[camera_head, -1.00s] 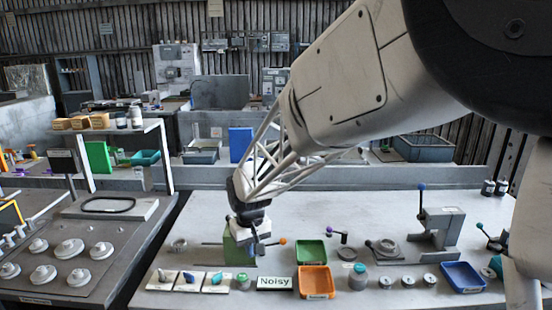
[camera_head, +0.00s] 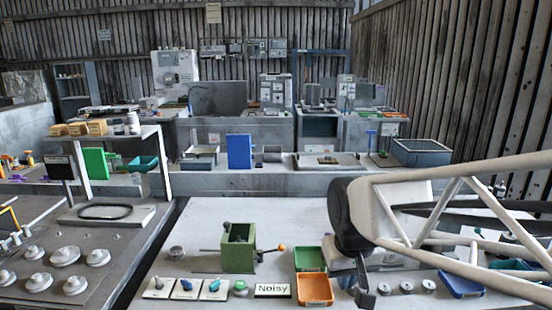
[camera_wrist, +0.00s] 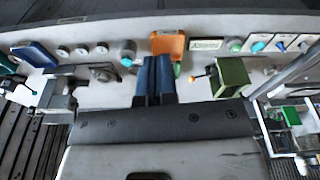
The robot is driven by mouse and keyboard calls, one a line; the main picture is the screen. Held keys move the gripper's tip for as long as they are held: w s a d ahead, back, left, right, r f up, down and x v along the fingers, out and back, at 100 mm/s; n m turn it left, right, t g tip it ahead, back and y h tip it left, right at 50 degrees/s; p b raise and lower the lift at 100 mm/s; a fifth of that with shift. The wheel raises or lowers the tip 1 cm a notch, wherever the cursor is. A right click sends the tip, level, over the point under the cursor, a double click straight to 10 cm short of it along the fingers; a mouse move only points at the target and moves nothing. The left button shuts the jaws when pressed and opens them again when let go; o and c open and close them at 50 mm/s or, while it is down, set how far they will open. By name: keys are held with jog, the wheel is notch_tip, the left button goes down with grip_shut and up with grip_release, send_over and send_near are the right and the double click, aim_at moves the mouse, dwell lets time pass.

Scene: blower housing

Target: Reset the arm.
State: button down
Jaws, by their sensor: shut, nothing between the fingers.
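My gripper (camera_head: 363,288) is at the right of the bench in the head view, low over the area right of the orange tray (camera_head: 315,290). In the wrist view its two dark blue fingers (camera_wrist: 155,68) are together with nothing between them, and their tips lie in front of the orange tray (camera_wrist: 168,43). The green blower housing (camera_head: 238,248) stands upright on the bench, left of my gripper and apart from it. It also shows in the wrist view (camera_wrist: 232,75), right of the fingers. A rod with an orange knob (camera_head: 281,247) sticks out of its side.
A green tray (camera_head: 310,258) sits behind the orange one. A blue tray (camera_head: 462,284) is at the right, partly behind my arm. A "Noisy" sign (camera_head: 272,290) and several labelled cards line the front. A grey clamp fixture (camera_wrist: 58,98) shows in the wrist view. Bench behind the housing is clear.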

jog(key=s+d+m, duration=0.1)
jog(key=s+d, duration=0.4)
jog(key=s, duration=0.5)
jog(key=shift+s+d+m+t, duration=0.15)
jog(key=shift+s+m+t, duration=0.25)
dwell(2.5)
